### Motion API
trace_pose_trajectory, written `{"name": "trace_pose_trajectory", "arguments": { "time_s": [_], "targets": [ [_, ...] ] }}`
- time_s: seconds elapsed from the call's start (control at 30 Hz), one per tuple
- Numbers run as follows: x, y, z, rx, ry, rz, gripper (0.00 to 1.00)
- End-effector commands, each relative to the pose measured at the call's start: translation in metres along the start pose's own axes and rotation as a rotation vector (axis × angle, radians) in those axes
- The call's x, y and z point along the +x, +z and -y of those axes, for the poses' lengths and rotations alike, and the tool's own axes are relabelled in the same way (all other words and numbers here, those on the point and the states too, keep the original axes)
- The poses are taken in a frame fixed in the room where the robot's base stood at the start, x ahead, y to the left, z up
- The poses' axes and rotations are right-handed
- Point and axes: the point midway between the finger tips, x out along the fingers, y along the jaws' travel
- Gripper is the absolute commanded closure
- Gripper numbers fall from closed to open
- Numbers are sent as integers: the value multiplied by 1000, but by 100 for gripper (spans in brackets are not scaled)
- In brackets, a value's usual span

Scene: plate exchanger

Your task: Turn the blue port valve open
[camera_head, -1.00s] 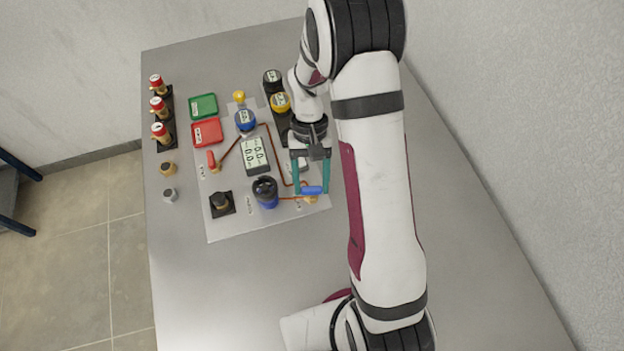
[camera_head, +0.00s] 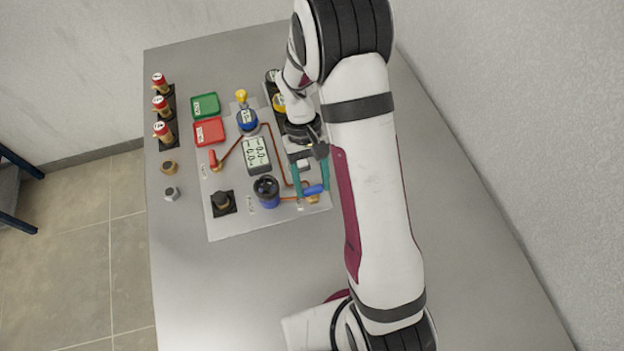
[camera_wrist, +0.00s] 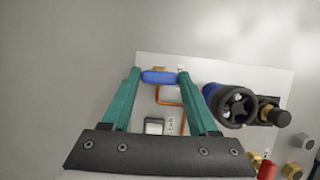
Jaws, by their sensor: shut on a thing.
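The blue valve handle (camera_head: 314,189) is a short bar at the lower right of the pale panel, by a brass fitting and a copper pipe. In the wrist view the same blue handle (camera_wrist: 160,77) lies crosswise between the tips of my gripper's teal fingers. My gripper (camera_head: 312,190) is shut on the handle, one finger at each end. The fingers also show in the wrist view (camera_wrist: 159,78). The valve body under the handle is mostly hidden.
A blue pump with a black top (camera_head: 267,191) stands just left of the handle. A display box (camera_head: 257,155), a red-handled valve (camera_head: 213,160) and a black knob (camera_head: 222,202) are on the panel. Red (camera_head: 209,131) and green (camera_head: 205,105) trays lie farther back. The front table is clear.

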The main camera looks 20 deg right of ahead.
Motion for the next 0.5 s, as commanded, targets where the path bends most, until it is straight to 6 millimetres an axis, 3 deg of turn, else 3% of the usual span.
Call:
{"name": "trace_pose_trajectory", "arguments": {
  "time_s": [0.07, 0.1, 0.2, 0.27, 0.5],
  "targets": [
    [1, 1, 0, -1, 0, 4, 96],
    [1, 1, 0, -1, 0, 4, 35],
    [1, 1, 0, -1, 0, 3, 17],
    [1, 1, 0, 0, 0, 3, 10],
    [0, 0, 0, 0, 0, 1, 10]
  ]
}}
